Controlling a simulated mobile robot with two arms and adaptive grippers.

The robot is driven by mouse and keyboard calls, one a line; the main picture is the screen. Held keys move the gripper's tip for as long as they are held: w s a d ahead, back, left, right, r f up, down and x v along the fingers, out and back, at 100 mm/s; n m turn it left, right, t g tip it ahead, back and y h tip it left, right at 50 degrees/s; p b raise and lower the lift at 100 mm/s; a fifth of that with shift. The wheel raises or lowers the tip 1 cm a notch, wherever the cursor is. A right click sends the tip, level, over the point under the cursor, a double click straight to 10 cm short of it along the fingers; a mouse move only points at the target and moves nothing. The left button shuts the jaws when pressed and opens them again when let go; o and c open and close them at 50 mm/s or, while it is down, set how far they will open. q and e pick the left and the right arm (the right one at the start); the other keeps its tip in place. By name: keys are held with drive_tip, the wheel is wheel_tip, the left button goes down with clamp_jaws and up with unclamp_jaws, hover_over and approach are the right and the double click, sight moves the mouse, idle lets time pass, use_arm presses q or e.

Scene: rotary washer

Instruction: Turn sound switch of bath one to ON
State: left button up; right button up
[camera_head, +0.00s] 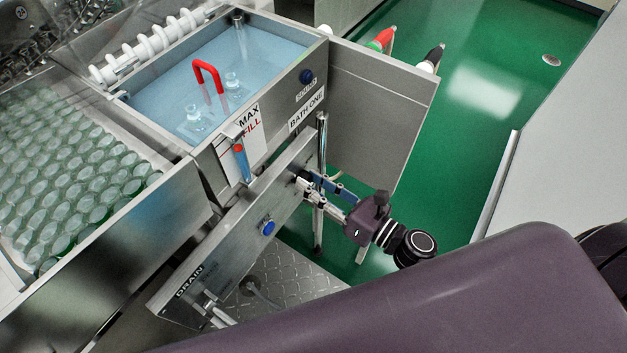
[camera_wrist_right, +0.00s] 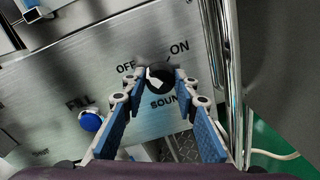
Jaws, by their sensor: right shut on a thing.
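The sound switch (camera_wrist_right: 160,77) is a round black knob with a white mark, on a metal panel (camera_wrist_right: 60,75). OFF is printed at its upper left, ON at its upper right and SOUND below. The white mark is on the knob's left, OFF side; its exact angle is hard to read. My right gripper (camera_wrist_right: 161,88) is shut on the knob, one blue-padded finger on each side. In the head view my right gripper (camera_head: 301,183) reaches the right end of the front panel (camera_head: 235,235), and its fingers hide the switch. My left gripper is not in view.
Bath one (camera_head: 319,55) holds blue water and a red-handled rack (camera_head: 207,72). The blue FILL button (camera_wrist_right: 91,121) is left of the switch. A vertical metal pipe (camera_head: 321,150) stands close to my right gripper. Green floor (camera_head: 455,140) is open to the right.

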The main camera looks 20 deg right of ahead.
drive_tip(key=m, duration=0.1)
drive_tip(key=m+p, duration=0.1)
drive_tip(key=shift+r+m+p, duration=0.2)
drive_tip(key=shift+m+p, duration=0.1)
drive_tip(key=m+p, duration=0.3)
drive_tip(key=m, duration=0.2)
drive_tip(key=shift+d+g, duration=0.1)
drive_tip(key=shift+g, duration=0.3)
drive_tip(key=m+p, duration=0.1)
drive_tip(key=m, duration=0.3)
drive_tip(key=shift+w+f+p, duration=0.1)
drive_tip(key=shift+p, duration=0.25)
drive_tip(key=shift+m+y+p, duration=0.3)
drive_tip(key=shift+m+p, duration=0.2)
drive_tip(key=shift+m, duration=1.1)
drive_tip(key=o, duration=1.2)
drive_tip(key=shift+f, duration=0.1)
drive_tip(key=shift+c, duration=0.2)
